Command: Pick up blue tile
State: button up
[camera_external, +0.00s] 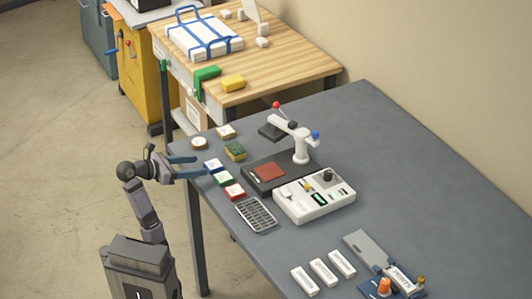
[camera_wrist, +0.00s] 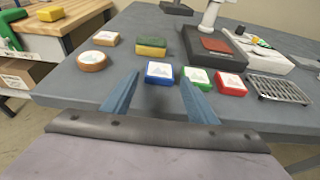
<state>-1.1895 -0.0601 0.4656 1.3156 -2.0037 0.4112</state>
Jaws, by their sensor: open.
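The blue tile (camera_external: 213,166) has a white printed top and lies near the left edge of the grey table, in a row with a green tile (camera_external: 224,178) and a red tile (camera_external: 234,191). In the wrist view the blue tile (camera_wrist: 160,73) is just beyond my fingertips, between them and slightly right of centre. My gripper (camera_external: 196,167) is open and empty, with its blue fingers pointing at the tile from the table's left edge. The gripper (camera_wrist: 158,85) shows both fingers apart in the wrist view. I cannot tell its exact height above the table.
A yellow-green sponge (camera_wrist: 151,46) lies behind the blue tile. A round wooden piece (camera_wrist: 93,61) and a square one (camera_wrist: 107,39) lie to its left. A wire rack (camera_external: 257,214), a white control box (camera_external: 314,195) and a dark press (camera_external: 279,170) stand to the right.

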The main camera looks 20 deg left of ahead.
aim_at(214, 164)
jog(key=shift+x, duration=1)
jog(key=shift+b+x, duration=0.85)
jog(key=shift+x, duration=0.75)
jog(key=shift+f, duration=0.1)
jog(key=c, duration=0.9)
notch_tip(214, 164, up, 10)
jog(key=p, duration=1)
